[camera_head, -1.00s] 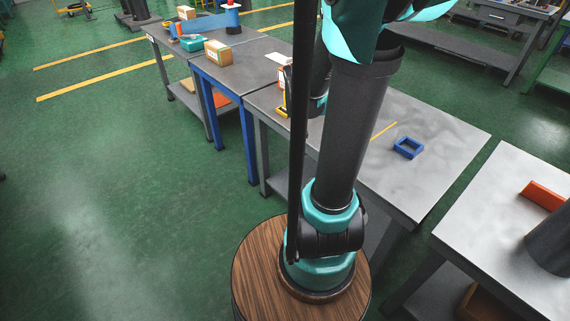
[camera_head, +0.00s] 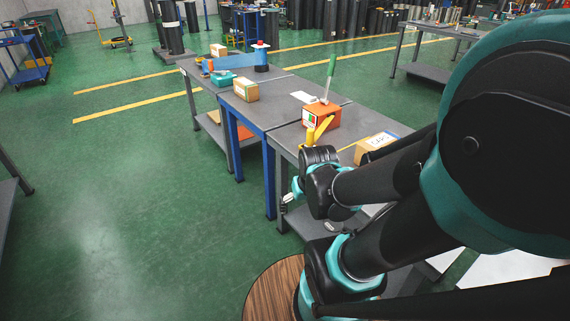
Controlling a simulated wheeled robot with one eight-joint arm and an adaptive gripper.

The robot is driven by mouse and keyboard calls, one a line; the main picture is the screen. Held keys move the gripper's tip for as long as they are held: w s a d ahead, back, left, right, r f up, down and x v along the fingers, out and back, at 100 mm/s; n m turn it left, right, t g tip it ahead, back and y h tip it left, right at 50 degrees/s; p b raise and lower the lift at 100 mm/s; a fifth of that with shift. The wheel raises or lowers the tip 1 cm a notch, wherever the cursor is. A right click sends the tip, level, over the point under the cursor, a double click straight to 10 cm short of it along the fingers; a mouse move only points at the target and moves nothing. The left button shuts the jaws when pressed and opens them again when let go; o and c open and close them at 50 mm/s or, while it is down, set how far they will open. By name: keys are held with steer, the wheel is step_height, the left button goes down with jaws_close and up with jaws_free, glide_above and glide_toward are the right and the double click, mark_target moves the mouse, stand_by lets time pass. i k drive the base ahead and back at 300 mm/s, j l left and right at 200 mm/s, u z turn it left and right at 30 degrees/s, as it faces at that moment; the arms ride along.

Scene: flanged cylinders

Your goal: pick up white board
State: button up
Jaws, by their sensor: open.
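A small flat white piece (camera_head: 303,97), the one thing here that looks like a white board, lies on the grey table behind an orange box. My gripper (camera_head: 287,201) shows small and partly hidden at the end of my arm, beside the near left edge of the table. It is open, with nothing visible in it. It is apart from the white piece, nearer to me and lower in the picture.
The orange box (camera_head: 321,118), a green-handled tool (camera_head: 331,72), a yellow part (camera_head: 319,130) and a carton (camera_head: 376,146) crowd the near table. Another carton (camera_head: 246,90) and a teal box (camera_head: 222,79) stand farther back. The green floor at left is free.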

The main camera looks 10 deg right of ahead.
mark_target(304, 97)
steer(key=z, duration=1)
steer(key=k, duration=0.4)
steer(key=k+u, duration=0.1)
steer(key=u, duration=0.65)
steer(key=k+j+u, duration=0.1)
steer(key=u, duration=0.3)
steer(key=i+u, duration=0.4)
steer(key=i, duration=0.15)
steer(key=i+l+u, duration=0.2)
steer(key=i+u, duration=0.15)
steer(key=i, duration=0.2)
steer(key=i+l, duration=0.1)
steer(key=i, duration=0.55)
steer(key=i+l, duration=0.1)
steer(key=i, duration=0.55)
steer(key=i+l, duration=0.1)
steer(key=i, duration=0.5)
